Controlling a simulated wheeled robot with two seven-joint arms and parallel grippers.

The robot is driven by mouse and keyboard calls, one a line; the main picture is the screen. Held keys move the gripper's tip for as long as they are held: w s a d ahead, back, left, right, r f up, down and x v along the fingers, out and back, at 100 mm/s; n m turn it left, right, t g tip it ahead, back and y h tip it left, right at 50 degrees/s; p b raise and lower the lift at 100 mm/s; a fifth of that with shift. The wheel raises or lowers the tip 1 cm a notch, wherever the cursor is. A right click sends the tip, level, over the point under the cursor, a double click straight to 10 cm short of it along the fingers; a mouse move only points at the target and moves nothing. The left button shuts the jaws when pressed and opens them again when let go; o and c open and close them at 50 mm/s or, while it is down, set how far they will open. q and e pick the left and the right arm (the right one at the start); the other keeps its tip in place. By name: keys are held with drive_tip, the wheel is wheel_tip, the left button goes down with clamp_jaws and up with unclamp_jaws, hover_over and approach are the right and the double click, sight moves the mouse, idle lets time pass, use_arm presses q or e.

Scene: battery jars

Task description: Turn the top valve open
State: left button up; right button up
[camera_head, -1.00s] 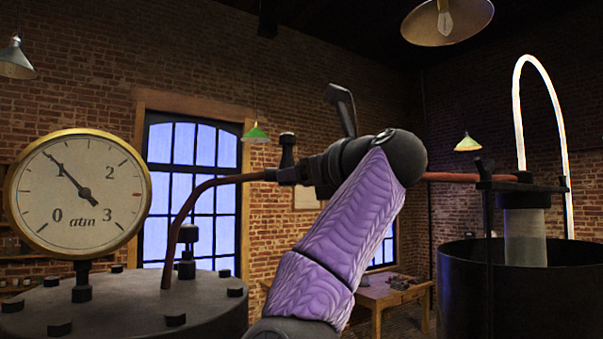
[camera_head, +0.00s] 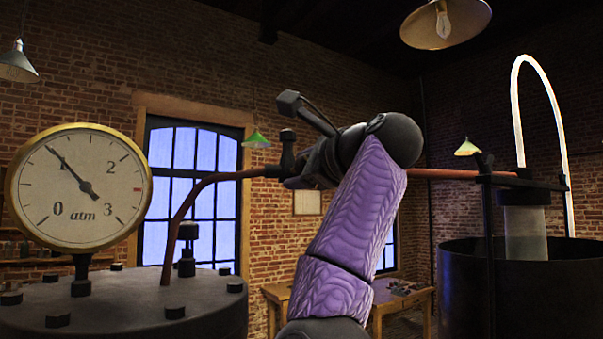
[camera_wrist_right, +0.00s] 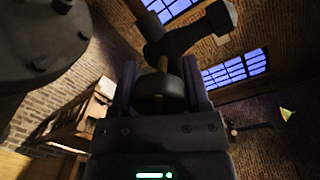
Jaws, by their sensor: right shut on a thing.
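The top valve is a dark fitting on the copper pipe (camera_head: 222,177), with an upright dark knob (camera_head: 288,138) at its left end. In the right wrist view, the valve's dark body (camera_wrist_right: 190,35) lies beyond my fingers, and a short brass-coloured stem joins it to a round dark handle (camera_wrist_right: 152,94). My right gripper (camera_head: 300,176) is at the valve, and its fingers (camera_wrist_right: 161,85) are shut on the round handle from both sides. In the head view, my purple arm and wrist hide much of the valve. My left gripper is not in view.
A pressure gauge (camera_head: 80,188) stands on a dark bolted vessel (camera_head: 120,300) at left, its needle between 0 and 2, toward the upper left. At right is an open dark tank (camera_head: 540,290). A wooden table (camera_head: 402,305) stands behind my arm.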

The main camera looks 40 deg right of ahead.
drive_tip(key=n, duration=0.4)
drive_tip(key=shift+f+b, duration=0.1)
drive_tip(key=shift+b, duration=0.25)
drive_tip(key=shift+n+h, duration=0.3)
drive_tip(key=shift+n, duration=1.2)
drive_tip(key=shift+f+n+b, duration=0.1)
drive_tip(key=shift+n+b, duration=0.2)
drive_tip(key=o, duration=1.3)
drive_tip(key=shift+s, duration=0.1)
drive_tip(key=s+b, duration=0.1)
drive_tip(key=s, duration=0.2)
drive_tip(key=s+b, duration=0.2)
drive_tip(key=s, duration=0.1)
drive_tip(key=s+a+r+b, duration=0.1)
drive_tip(key=s, duration=0.2)
drive_tip(key=shift+s+a+b, duration=0.1)
drive_tip(key=shift+s+b, duration=0.2)
drive_tip(key=shift+s, duration=0.1)
